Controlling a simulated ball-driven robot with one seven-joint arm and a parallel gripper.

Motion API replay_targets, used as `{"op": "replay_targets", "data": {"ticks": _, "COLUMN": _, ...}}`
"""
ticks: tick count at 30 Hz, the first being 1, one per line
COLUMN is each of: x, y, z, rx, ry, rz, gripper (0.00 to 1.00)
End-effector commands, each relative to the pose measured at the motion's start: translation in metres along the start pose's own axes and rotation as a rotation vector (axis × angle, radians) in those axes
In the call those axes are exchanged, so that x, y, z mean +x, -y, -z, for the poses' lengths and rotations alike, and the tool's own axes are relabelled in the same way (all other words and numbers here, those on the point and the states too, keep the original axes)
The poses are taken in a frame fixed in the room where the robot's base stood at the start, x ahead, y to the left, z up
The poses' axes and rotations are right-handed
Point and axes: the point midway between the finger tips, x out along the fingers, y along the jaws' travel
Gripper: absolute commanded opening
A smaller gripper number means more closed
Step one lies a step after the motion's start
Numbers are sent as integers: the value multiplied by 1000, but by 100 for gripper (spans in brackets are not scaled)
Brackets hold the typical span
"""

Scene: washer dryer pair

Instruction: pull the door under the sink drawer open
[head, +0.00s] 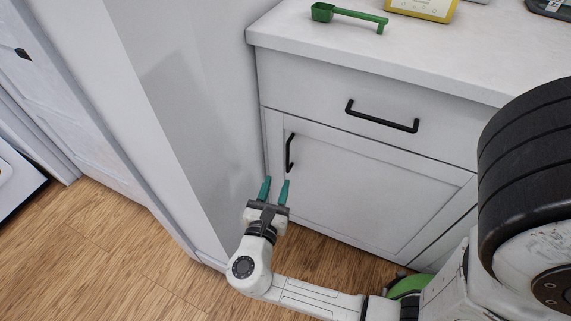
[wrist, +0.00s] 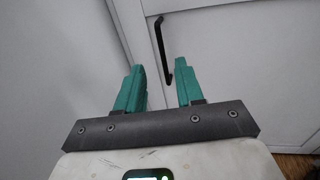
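The white cabinet door (head: 370,187) is below a white drawer (head: 340,85) and looks shut. Its black vertical handle (head: 290,152) is on the door's left side, near the top. My gripper (head: 276,182), with teal fingers, is open and empty, just below the handle in the head view. In the wrist view the handle (wrist: 160,48) lies beyond my open fingertips (wrist: 160,66), roughly between them in the picture. The fingers look apart from the handle. The drawer has a black horizontal handle (head: 382,117).
A white countertop (head: 420,50) tops the cabinet, with a green scoop (head: 348,15) and a yellow-edged device (head: 424,8) on it. A white wall (head: 185,120) stands close on the left. The wooden floor (head: 120,255) is clear at lower left.

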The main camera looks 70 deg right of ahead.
Motion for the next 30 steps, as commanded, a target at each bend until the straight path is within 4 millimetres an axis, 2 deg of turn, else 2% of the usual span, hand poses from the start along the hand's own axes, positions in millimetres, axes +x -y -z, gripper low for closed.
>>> {"op": "replay_targets", "data": {"ticks": 5, "x": 16, "y": -1, "z": 0, "rx": -13, "ry": 10, "rz": -1, "gripper": 37}}
{"op": "replay_targets", "data": {"ticks": 18, "x": 90, "y": -1, "z": 0, "rx": -9, "ry": 8, "rz": 0, "gripper": 37}}
{"op": "replay_targets", "data": {"ticks": 24, "x": 105, "y": -1, "z": -1, "rx": -10, "ry": 8, "rz": -2, "gripper": 37}}
{"op": "replay_targets", "data": {"ticks": 30, "x": 107, "y": -1, "z": -1, "rx": -10, "ry": 7, "rz": -3, "gripper": 37}}
